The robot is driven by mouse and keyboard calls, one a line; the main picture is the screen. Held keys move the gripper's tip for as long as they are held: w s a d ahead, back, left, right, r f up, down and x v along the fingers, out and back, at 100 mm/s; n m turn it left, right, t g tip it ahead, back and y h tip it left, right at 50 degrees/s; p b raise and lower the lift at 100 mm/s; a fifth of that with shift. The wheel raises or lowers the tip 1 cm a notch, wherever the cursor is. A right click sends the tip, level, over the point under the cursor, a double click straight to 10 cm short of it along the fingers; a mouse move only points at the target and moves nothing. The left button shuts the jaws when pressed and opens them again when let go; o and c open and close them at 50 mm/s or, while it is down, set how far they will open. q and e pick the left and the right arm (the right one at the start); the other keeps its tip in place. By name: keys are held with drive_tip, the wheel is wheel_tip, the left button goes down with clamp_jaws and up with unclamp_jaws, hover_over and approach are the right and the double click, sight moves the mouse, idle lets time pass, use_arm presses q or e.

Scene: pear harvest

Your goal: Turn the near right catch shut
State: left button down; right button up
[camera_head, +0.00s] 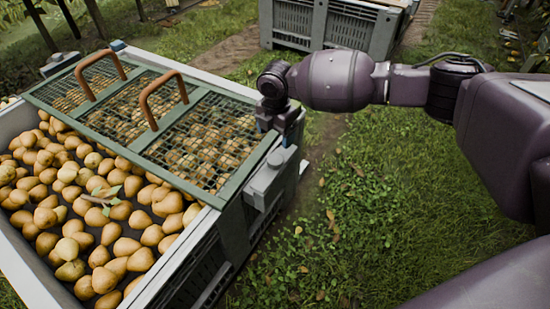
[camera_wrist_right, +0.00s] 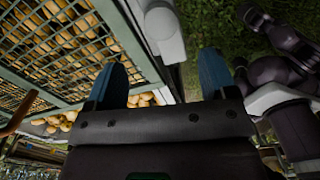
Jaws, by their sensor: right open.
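A green-framed mesh lid (camera_head: 210,196) with two brown handles covers the far part of a grey crate (camera_head: 172,290) full of pears. The near right catch (camera_head: 267,182) is a light grey block on the crate's right rim, beside the lid's near right corner. I cannot tell whether it overlaps the lid frame. My right gripper (camera_head: 278,130) is open and empty, pointing down over the right rim just beyond this catch. In the right wrist view, the blue fingertips of the right gripper (camera_wrist_right: 162,82) are apart, and the catch (camera_wrist_right: 163,32) lies ahead of them. My left gripper is not seen.
Another catch (camera_head: 60,64) sits at the crate's far left edge. Loose pears (camera_head: 85,215) lie uncovered in the near part, with a leafy twig (camera_head: 102,200) on them. A second grey crate (camera_head: 330,25) stands behind. Grass (camera_head: 370,200) to the right is open.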

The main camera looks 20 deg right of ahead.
sight(276, 158)
wheel_tip(276, 158, down, 9)
drive_tip(key=shift+s+f+b, duration=0.1)
drive_tip(key=shift+f+b, duration=0.05)
drive_tip(key=shift+b, duration=0.9)
drive_tip(key=shift+f, duration=0.7)
drive_tip(key=shift+c, duration=0.4)
drive_tip(key=c, duration=1.2)
